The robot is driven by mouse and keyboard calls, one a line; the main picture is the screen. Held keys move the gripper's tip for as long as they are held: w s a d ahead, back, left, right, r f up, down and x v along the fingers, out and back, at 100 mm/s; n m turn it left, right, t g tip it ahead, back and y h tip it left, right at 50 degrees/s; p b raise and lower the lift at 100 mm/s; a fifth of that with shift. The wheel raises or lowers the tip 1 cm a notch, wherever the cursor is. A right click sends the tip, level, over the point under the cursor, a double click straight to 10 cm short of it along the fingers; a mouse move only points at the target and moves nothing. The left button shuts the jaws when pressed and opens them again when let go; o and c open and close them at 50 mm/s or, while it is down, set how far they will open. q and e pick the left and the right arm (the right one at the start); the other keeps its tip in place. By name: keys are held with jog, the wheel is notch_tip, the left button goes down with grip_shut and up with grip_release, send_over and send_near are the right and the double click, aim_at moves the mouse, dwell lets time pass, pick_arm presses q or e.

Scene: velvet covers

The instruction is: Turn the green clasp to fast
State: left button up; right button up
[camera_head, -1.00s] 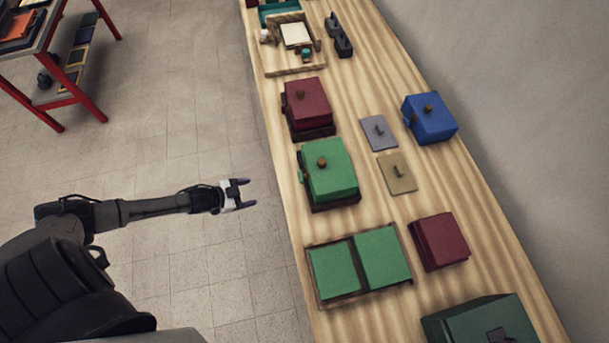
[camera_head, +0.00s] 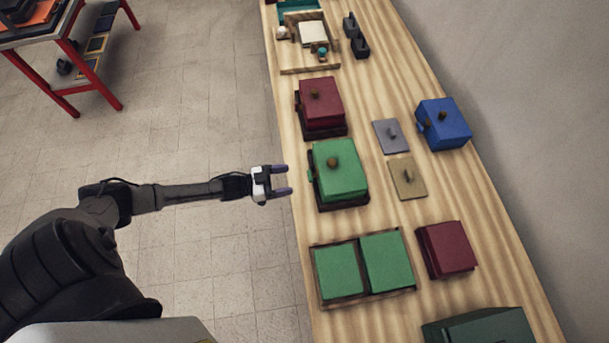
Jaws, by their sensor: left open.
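The green box (camera_head: 341,170) stands on the wooden table with a brown knob on its lid. The green clasp (camera_head: 311,177) is a small piece on the box's left side, facing my left gripper. Its setting is too small to read. My left gripper (camera_head: 281,180) is open and empty, left of the clasp and apart from it, by the table's left edge. Its two dark fingers point right toward the box. My right gripper is not in view.
A red box (camera_head: 321,101) stands behind the green one. A tray with two green panels (camera_head: 339,273) lies in front. Grey (camera_head: 391,136) and tan (camera_head: 406,178) plates and a blue box (camera_head: 443,124) are to the right. Open floor lies left of the table (camera_head: 288,140).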

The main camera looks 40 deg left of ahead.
aim_at(310, 176)
pick_arm(q)
jog(key=x, duration=0.6)
jog(key=shift+w+d, duration=0.15)
jog(key=c, duration=0.9)
